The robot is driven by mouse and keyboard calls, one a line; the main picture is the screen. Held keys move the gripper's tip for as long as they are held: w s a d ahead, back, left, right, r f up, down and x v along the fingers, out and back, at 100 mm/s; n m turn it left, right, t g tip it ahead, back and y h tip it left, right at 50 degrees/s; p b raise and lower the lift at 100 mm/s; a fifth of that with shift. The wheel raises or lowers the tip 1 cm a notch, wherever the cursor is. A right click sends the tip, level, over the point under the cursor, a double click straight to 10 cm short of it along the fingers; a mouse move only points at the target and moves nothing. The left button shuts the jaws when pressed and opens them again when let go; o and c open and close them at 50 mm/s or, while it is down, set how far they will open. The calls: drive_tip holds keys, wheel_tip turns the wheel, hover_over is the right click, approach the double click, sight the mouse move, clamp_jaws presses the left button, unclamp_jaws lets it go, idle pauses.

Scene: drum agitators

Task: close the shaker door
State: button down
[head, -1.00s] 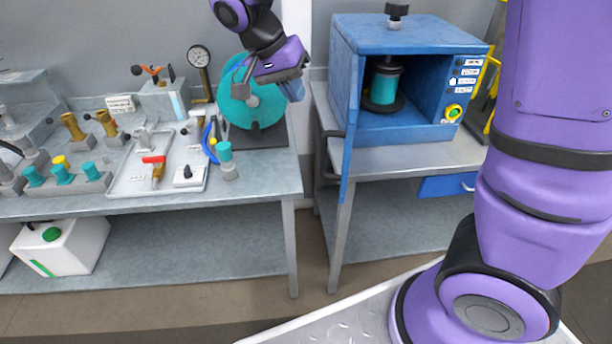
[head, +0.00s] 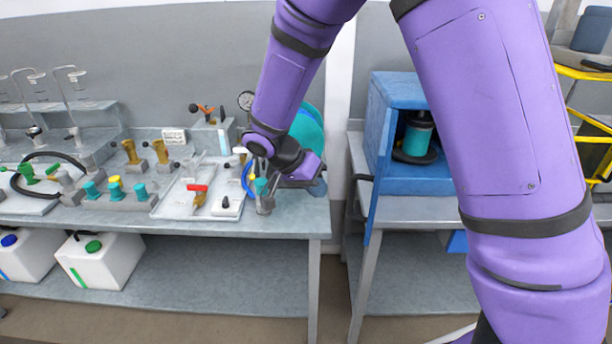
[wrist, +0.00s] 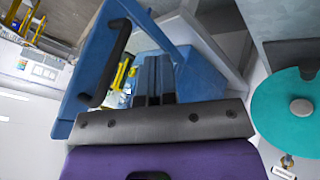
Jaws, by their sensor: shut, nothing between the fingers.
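The shaker (head: 395,85) is a blue box on the right-hand bench, with a teal drum (head: 417,135) inside. Its blue door (head: 380,170) stands open, swung out toward me and nearly edge-on at the box's left side. The black door handle (head: 361,177) is on the door's left face. My gripper (head: 318,187) is left of the door, over the right end of the left bench. In the wrist view my shut, empty fingers (wrist: 153,82) point toward the door frame (wrist: 85,78), with the handle (wrist: 108,62) to their left. I cannot tell if they touch the door.
A teal disc (head: 308,130) stands on the left bench behind my wrist; it shows at right in the wrist view (wrist: 295,112). Valves and a tray (head: 175,205) cover that bench. A narrow gap separates the benches. A yellow rack (head: 585,75) stands far right.

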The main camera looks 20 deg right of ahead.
drive_tip(key=shift+s+d+f, duration=0.25)
drive_tip(key=shift+s+d, duration=0.25)
drive_tip(key=shift+d, duration=0.15)
drive_tip(key=shift+s+d+f, duration=0.25)
drive_tip(key=shift+s+d, duration=0.2)
drive_tip(key=shift+d, duration=0.2)
drive_tip(key=shift+s+d+f, duration=0.25)
drive_tip(key=shift+s+d, duration=0.25)
drive_tip(key=shift+d, duration=0.15)
